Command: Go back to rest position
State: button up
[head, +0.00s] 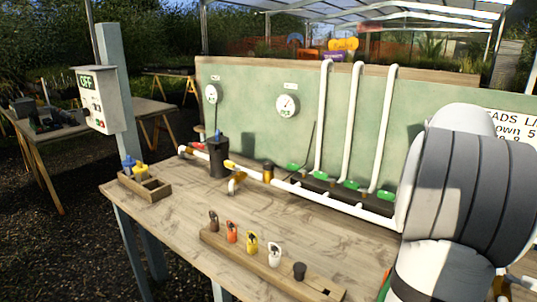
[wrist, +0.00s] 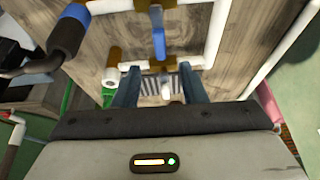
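In the wrist view, the two blue-grey fingers of my gripper (wrist: 160,78) stand well apart, with nothing clamped between them. Beyond the fingertips, a white pipe (wrist: 190,62) with brass-coloured fittings (wrist: 158,64) crosses the view over the wooden bench. A blue part (wrist: 159,42) sits just past the fingertips. I cannot tell whether the fingers touch the pipe. In the head view, my arm fills the right side, and my gripper is hidden behind it or out of frame.
The wooden bench (head: 165,205) carries a white pipe run (head: 340,205), a dark canister (head: 218,157), a small divided box (head: 145,187) and a rack (head: 222,245) of several coloured pieces. A green panel (head: 250,100) with gauges stands behind. A grey control box (head: 100,100) reads OFF at left.

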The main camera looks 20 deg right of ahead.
jog(key=w+a+n+t+p, duration=0.25)
jog(key=a+n, duration=0.55)
jog(key=a, duration=0.4)
jog(key=w+a+n+t+p, duration=0.2)
jog(key=w+a+n, duration=0.2)
jog(key=a+n, duration=0.5)
jog(key=s+a+f+n+t+y+p, duration=0.1)
jog(key=s+a+n, duration=0.2)
jog(key=a+n, duration=0.3)
jog(key=s+a+f+n+t+y+p, duration=0.1)
jog(key=a+n, duration=0.5)
jog(key=a, duration=0.8)
jog(key=shift+s+f+y+p, duration=0.3)
jog(key=shift+s+f+p, duration=0.25)
jog(key=shift+s, duration=0.4)
